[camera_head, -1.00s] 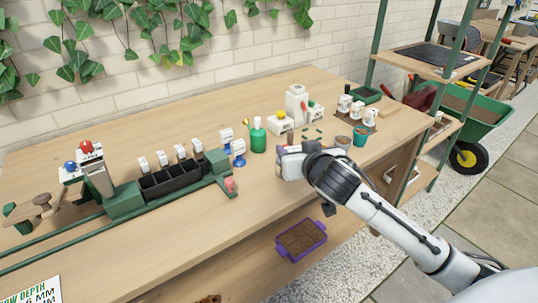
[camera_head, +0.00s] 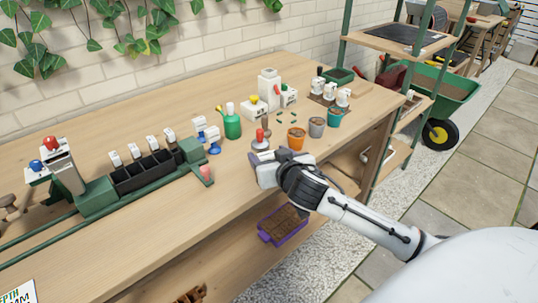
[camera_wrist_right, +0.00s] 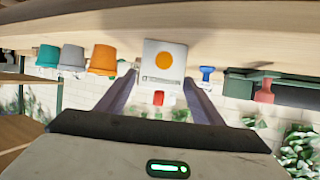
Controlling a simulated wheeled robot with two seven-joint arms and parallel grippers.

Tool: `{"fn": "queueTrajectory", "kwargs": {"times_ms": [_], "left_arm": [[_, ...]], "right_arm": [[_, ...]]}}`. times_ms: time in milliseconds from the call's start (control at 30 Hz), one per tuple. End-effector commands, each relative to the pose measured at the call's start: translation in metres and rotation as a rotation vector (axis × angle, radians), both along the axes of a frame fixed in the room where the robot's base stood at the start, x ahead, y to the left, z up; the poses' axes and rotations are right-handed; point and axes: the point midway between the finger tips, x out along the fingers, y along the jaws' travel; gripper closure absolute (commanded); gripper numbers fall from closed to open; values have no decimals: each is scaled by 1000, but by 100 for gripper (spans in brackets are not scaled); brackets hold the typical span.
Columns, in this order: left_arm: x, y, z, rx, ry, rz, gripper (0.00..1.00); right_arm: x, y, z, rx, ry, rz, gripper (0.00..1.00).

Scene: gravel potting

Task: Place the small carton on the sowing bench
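The small carton (camera_wrist_right: 164,62), white with an orange dot, sits between my right fingertips in the right wrist view, filling the gap between them. My right gripper (camera_head: 256,158) appears shut on it. In the head view the gripper is over the bench's front edge, and I cannot clearly tell the carton from the pale hand there. Whether the carton touches the wood is unclear. The sowing bench (camera_head: 185,235) is a long wooden table, seen upside down at the top of the right wrist view. My left gripper is not in view.
A red-knobbed tool (camera_head: 260,140) stands just behind the gripper. Orange (camera_head: 296,139), grey (camera_head: 316,127) and teal (camera_head: 334,117) pots stand to its right. A purple soil tray (camera_head: 284,224) is below.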

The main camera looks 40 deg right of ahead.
Motion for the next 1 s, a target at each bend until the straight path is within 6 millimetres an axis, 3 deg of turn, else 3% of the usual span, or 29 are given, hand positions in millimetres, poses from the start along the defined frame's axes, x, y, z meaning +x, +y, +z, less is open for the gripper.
{"fn": "queueTrajectory", "kwargs": {"times_ms": [367, 1000], "left_arm": [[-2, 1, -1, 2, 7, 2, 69], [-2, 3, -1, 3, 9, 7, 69]], "right_arm": [[-1, 0, 4, 0, 0, 1, 35], [-98, 32, 45, 1, 1, 0, 35]]}}
